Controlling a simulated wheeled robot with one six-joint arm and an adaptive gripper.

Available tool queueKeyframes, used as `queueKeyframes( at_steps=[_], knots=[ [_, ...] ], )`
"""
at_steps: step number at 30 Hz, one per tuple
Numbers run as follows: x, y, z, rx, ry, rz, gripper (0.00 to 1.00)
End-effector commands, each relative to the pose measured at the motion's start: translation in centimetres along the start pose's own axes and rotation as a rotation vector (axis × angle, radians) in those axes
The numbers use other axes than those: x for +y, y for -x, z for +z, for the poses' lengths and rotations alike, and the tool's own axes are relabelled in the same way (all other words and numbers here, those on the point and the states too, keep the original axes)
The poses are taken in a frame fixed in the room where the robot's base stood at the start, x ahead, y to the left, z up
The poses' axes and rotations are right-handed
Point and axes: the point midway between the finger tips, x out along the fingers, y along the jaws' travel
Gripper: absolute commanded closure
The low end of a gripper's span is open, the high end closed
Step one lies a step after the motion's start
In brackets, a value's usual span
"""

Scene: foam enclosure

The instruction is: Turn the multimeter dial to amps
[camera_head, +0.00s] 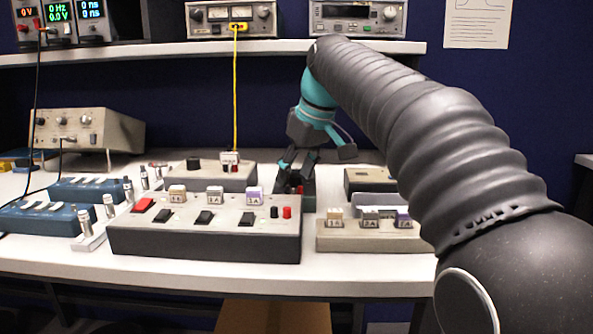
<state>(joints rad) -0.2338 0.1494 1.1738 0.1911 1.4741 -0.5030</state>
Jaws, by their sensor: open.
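My gripper (296,165) hangs down from the arm over the middle of the bench, behind the long grey switch box. It is open, with its dark fingers low at a small dark box (308,199) that shows a red part. This box may be the multimeter, but my gripper and the switch box hide most of it. I cannot make out a dial or its setting. Whether the fingers touch anything is unclear.
The long grey switch box (205,241) stands in front of the gripper. Another box (210,178) with a yellow cable (235,95) is behind left. A labelled box (370,240) stands right. The shelf (180,52) with instruments runs above. Blue boxes (50,219) fill the left.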

Motion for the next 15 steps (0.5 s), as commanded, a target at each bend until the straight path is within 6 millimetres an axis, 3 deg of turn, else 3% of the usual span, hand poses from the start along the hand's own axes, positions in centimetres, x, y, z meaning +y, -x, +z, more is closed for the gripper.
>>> queueKeyframes(
  at_steps=[5, 11, 15],
  knots=[
    [0.00, 0.02, 0.00, 0.000, 0.000, 0.000, 0.48],
    [0.00, 0.02, 0.00, 0.000, 0.000, 0.000, 0.98],
    [0.00, 0.02, 0.01, 0.000, -0.001, 0.000, 1.00]
  ],
)
